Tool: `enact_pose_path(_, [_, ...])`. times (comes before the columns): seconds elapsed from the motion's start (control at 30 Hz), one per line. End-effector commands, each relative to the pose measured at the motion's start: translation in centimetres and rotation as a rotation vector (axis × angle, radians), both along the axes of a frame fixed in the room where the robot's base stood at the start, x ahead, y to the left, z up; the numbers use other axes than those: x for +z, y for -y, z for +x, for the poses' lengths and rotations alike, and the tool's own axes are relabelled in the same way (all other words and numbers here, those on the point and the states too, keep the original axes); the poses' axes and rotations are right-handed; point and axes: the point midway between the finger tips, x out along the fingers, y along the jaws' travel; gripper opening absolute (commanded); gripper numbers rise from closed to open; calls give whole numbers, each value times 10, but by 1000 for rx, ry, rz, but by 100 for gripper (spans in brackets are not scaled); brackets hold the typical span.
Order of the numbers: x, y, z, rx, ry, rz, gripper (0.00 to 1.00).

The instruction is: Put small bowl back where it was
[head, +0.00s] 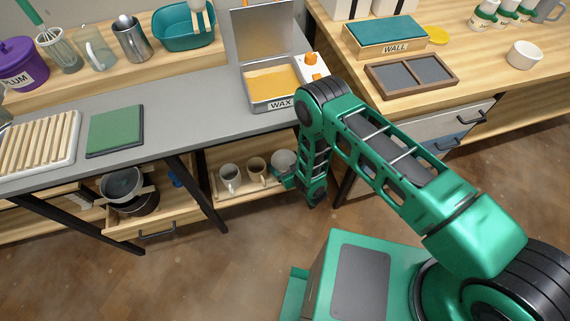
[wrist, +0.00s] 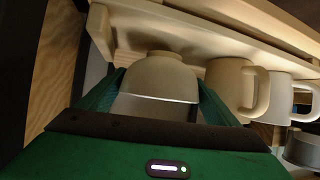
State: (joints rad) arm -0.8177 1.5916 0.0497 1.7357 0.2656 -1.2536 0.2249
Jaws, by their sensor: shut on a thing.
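The small bowl (head: 284,160) is pale and shows on the low shelf level under the grey counter, right of two mugs and partly hidden by my arm. In the wrist view, where the shelf appears at the top, the bowl (wrist: 160,76) sits between my green fingers with its foot toward the shelf board (wrist: 205,45). My gripper (wrist: 155,100) is shut on the bowl; in the head view my gripper (head: 286,176) is partly hidden by my arm. I cannot tell whether the foot touches the board.
A mug (head: 230,178) and a second mug (head: 256,170) stand left of the bowl. Dark table legs (head: 202,190) frame the shelf. An open drawer (head: 155,219) with stacked bowls is further left. A wax pan (head: 270,90) stands on the counter above.

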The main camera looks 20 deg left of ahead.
Motion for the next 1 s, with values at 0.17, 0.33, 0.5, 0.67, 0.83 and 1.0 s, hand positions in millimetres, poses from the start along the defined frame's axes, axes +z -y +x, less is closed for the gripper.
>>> enact_pose_path(0.17, [-13,-2,1,2,4,2,57])
enact_pose_path(0.33, [-14,-1,1,1,3,2,57])
enact_pose_path(0.5, [-16,-1,1,1,3,2,57])
enact_pose_path(0.67, [-16,-1,0,1,2,2,100])
enact_pose_path(0.83, [-15,-2,0,2,2,2,100])
enact_pose_path(1.0, [-9,4,-6,0,1,2,100])
